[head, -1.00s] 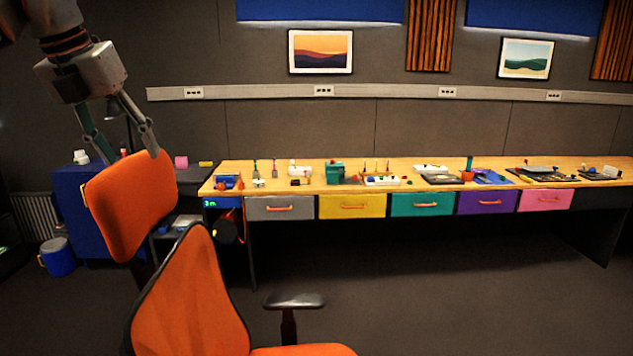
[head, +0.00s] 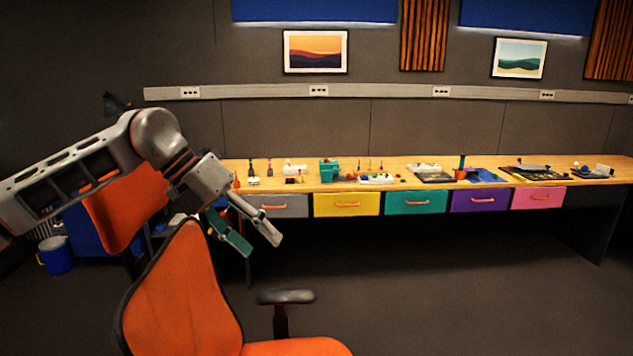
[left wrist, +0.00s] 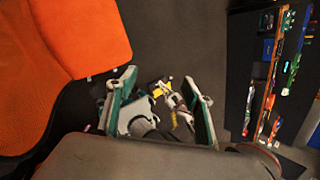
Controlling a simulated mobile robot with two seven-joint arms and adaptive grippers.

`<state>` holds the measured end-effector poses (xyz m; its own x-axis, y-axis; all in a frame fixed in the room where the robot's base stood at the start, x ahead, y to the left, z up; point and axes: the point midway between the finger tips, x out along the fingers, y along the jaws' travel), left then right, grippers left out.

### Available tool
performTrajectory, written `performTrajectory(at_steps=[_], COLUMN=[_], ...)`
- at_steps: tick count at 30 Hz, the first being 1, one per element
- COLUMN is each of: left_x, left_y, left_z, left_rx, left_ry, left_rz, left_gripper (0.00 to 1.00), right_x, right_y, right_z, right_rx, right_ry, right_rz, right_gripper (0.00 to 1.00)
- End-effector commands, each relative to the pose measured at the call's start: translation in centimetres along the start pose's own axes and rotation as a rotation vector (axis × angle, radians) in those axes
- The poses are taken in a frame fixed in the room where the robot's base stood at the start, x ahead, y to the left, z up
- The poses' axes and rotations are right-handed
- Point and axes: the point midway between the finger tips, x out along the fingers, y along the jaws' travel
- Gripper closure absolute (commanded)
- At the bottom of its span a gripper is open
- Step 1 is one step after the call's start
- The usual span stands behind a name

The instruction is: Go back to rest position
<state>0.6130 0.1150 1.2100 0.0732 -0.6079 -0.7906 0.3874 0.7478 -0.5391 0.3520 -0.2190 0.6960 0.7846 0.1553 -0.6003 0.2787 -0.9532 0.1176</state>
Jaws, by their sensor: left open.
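My left gripper (head: 258,238) is open and empty in the head view. Its arm comes in from the left at chair-back height, and the fingers point down and to the right. The gripper hangs in front of the far bench, just right of the top of an orange chair (head: 185,295). In the left wrist view its two fingers (left wrist: 165,108) are spread apart, with several small, unclear things seen between and beyond them. My right gripper is not in either view.
A long wooden bench (head: 400,170) with coloured drawers and several small items stands along the back wall. The chair's armrest (head: 286,296) and seat are close in front. A blue bucket (head: 57,256) stands at far left. The dark floor (head: 450,300) at right is clear.

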Motion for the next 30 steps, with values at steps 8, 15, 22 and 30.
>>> performTrajectory(at_steps=[8,15,22,30], left_x=[10.2,13.5,14.5,16.4], left_y=[-7.3,-11.6,-11.1,-3.6], left_z=[-3.4,-4.6,-4.3,-4.8], left_rx=[-0.039,-0.222,-0.522,-1.0], left_ry=[0.011,-0.072,-0.211,-0.424], left_rz=[-0.474,-0.852,-1.145,-1.346], left_gripper=[0.49,0.49,0.49,0.49], right_x=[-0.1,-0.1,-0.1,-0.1], right_y=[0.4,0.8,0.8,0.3], right_z=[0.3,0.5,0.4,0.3], right_rx=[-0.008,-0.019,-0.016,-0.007], right_ry=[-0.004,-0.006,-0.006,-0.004], right_rz=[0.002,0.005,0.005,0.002], right_gripper=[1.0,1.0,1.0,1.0])
